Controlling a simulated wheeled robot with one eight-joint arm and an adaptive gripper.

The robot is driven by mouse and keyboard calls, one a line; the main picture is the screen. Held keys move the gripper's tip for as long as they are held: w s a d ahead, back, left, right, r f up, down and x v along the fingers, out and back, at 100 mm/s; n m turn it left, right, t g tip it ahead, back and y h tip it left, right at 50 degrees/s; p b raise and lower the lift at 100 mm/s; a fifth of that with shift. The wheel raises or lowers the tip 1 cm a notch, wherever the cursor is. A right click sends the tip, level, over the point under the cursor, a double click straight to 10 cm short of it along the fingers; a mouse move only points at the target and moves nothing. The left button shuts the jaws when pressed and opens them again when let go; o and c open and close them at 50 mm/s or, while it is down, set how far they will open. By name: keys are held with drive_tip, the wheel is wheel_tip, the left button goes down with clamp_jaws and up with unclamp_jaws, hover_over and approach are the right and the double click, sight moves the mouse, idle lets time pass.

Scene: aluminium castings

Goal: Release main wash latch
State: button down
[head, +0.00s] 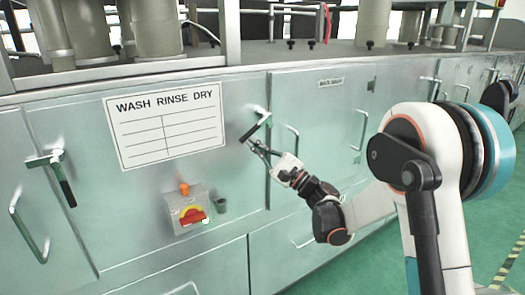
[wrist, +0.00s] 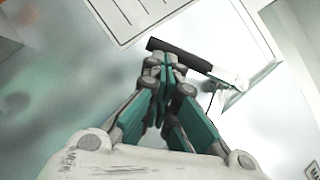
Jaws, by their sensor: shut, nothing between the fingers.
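A latch with a black handle (head: 256,128) and a metal pivot sits at the seam between the whiteboard panel and the door to its right. The handle slants down to the left. It also shows in the wrist view as a black bar (wrist: 180,53) joined to a bright metal part (wrist: 228,78). My gripper (head: 252,147) is just below the handle, its fingers shut and empty. In the wrist view the fingertips (wrist: 165,66) meet right at the bar; I cannot tell whether they touch it. A small label (head: 330,82) on the right door is too blurred to read fully.
Another black-handled latch (head: 58,175) is at far left beside a door handle (head: 28,232). A bar handle (head: 291,141) stands behind my wrist. Green floor is clear at right.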

sight(247, 137)
drive_tip(key=shift+s+a+r+m+t+p, duration=0.1)
drive_tip(key=shift+s+a+r+m+t, duration=0.15)
drive_tip(key=shift+s+a+r+m, duration=0.25)
drive_tip(key=shift+s+a+r+m+t+p, duration=0.15)
drive_tip(key=shift+a+r+m+t, duration=0.15)
drive_tip(key=shift+r, duration=0.4)
drive_tip(key=shift+s+a+r+m+t+p, duration=0.1)
drive_tip(key=shift+s+a+r+m+t, duration=0.15)
drive_tip(key=shift+a+r, duration=0.3)
drive_tip(key=shift+r, duration=0.1)
